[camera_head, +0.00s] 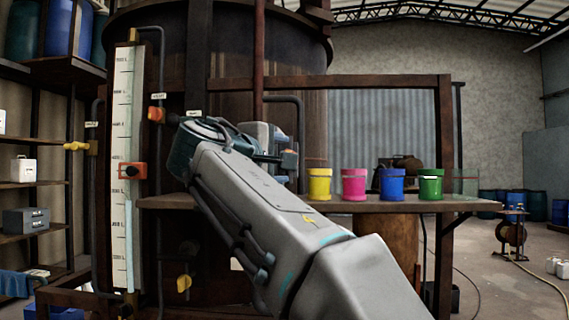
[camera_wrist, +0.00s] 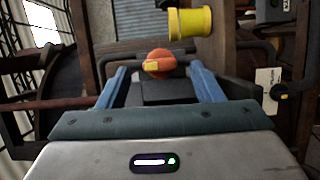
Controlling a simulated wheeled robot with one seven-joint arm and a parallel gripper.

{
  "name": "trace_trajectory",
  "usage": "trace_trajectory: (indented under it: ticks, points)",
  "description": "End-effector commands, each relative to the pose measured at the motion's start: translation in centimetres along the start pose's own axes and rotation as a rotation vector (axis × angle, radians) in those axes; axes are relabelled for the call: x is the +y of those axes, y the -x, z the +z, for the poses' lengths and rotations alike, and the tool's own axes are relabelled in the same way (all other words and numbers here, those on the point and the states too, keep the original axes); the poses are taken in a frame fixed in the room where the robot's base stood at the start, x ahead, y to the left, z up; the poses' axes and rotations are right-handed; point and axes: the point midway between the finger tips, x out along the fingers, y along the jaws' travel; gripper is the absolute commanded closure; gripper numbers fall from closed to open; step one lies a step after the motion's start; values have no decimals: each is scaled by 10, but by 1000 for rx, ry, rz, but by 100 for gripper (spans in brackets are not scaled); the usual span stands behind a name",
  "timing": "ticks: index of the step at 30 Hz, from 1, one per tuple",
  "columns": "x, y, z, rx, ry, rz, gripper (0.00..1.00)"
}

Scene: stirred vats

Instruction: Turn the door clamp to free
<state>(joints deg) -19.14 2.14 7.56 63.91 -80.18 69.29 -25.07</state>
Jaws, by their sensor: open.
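An orange-red knob with a yellow mark (camera_wrist: 158,64) shows in the wrist view, beyond and between my fingertips. I cannot tell for sure whether it is the door clamp. My gripper (camera_wrist: 160,76) is open, with one blue finger on each side of the knob and a visible gap to each. My own wrist hides most of that area.
Yellow (camera_head: 319,184), pink (camera_head: 354,184), blue (camera_head: 391,184) and green (camera_head: 430,185) pots stand on the shelf (camera_head: 385,206) right of my gripper. A level gauge (camera_head: 122,165) with an orange slider (camera_head: 131,170), an orange valve handle (camera_head: 156,114) and pipes stand left.

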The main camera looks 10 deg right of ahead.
Motion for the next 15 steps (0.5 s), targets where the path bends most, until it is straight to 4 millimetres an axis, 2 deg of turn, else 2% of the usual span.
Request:
trace_trajectory:
  ticks: [3, 9, 15]
  points:
    - [-2, 30, -1, 5, -1, 1, 40]
    - [-2, 73, -1, 5, 1, 0, 40]
    - [-1, 99, -1, 1, 0, 0, 40]
